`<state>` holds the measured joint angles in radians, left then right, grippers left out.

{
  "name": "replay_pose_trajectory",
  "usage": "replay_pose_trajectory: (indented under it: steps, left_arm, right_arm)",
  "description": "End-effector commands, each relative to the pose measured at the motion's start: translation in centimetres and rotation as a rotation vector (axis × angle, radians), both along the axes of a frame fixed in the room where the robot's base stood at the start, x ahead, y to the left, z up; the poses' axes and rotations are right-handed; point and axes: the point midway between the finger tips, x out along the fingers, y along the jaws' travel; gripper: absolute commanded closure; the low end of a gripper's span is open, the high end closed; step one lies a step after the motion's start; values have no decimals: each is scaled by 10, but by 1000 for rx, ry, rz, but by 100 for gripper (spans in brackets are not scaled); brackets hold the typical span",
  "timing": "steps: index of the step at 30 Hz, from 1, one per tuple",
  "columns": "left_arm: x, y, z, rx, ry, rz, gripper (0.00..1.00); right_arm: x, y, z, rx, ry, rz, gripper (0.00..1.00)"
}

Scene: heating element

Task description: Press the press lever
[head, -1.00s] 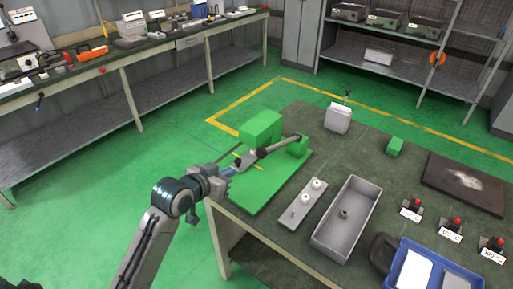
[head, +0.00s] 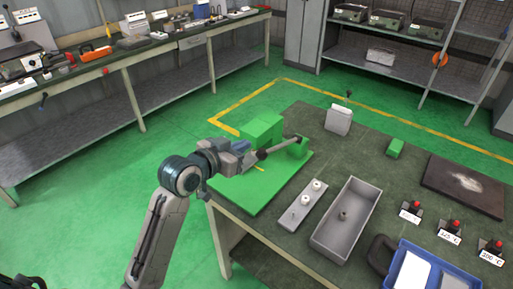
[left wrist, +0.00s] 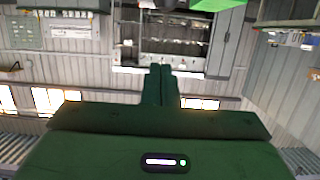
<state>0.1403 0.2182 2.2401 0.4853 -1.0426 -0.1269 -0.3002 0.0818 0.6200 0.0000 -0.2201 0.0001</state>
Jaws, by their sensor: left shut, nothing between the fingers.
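The green press stands at the table's near left corner, with a flat base plate (head: 262,193), a large block (head: 263,130) and a smaller block (head: 299,148). The grey press lever (head: 283,147) slopes from the smaller block down towards my left gripper (head: 250,160). My left gripper is above the base plate, at the lever's dark lower end; I cannot tell whether they touch. In the left wrist view its fingers (left wrist: 160,85) are shut and empty. A bit of green (left wrist: 210,4) shows at that view's top edge. My right gripper is not in view.
A plate with two white knobs (head: 302,205) and a grey open tray (head: 345,218) lie right of the press. A blue tray (head: 432,270) and several red-button switches (head: 455,228) stand further right. Green floor is open left of the table.

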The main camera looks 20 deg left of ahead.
Motion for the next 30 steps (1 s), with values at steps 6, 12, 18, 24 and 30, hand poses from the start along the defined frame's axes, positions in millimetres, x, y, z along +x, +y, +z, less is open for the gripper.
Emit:
replay_pose_trajectory:
  steps: [6,12,18,24,30]
  left_arm:
    - [44,-17,-8,-5,3,0,100]
    - [59,-22,-33,1,7,0,100]
    - [59,-22,-52,1,3,1,100]
    - [59,-22,-56,1,1,1,100]
    - [59,-22,-56,1,1,1,100]
  right_arm:
    - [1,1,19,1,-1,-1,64]
    - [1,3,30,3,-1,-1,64]
    - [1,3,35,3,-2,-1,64]
    - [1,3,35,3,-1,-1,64]
    - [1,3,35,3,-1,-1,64]
